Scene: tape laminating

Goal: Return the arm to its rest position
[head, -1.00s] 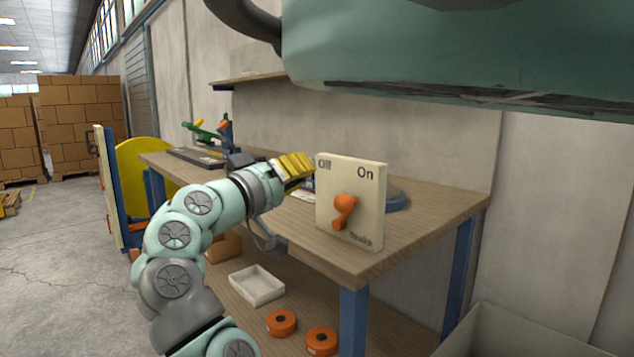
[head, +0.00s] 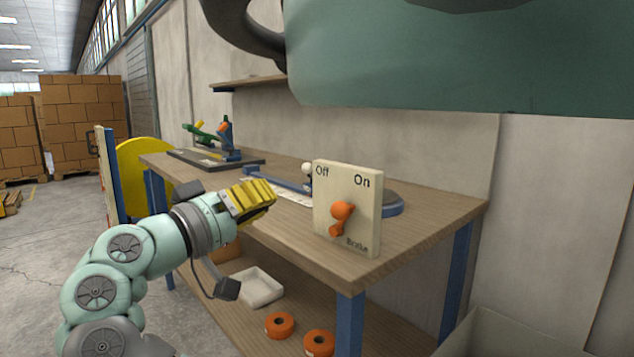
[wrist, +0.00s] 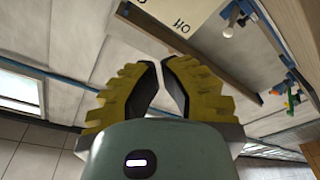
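My gripper (head: 262,198) has yellow ridged fingers and is in front of the table, to the left of the switch panel and apart from it. In the wrist view, the two fingers of my gripper (wrist: 160,62) come almost together at their tips, with nothing held between them. The cream switch panel (head: 330,185) stands at the near end of the table, marked Off, On and Brake. Its orange lever (head: 341,215) points down. Part of the panel (wrist: 190,14) also shows at the top of the wrist view.
The wooden table (head: 435,215) has blue legs and a lower shelf holding a white tray (head: 262,290) and orange rolls (head: 279,325). A dark tool base with green and orange parts (head: 212,140) sits at the table's far end. Stacked cartons (head: 85,120) stand behind.

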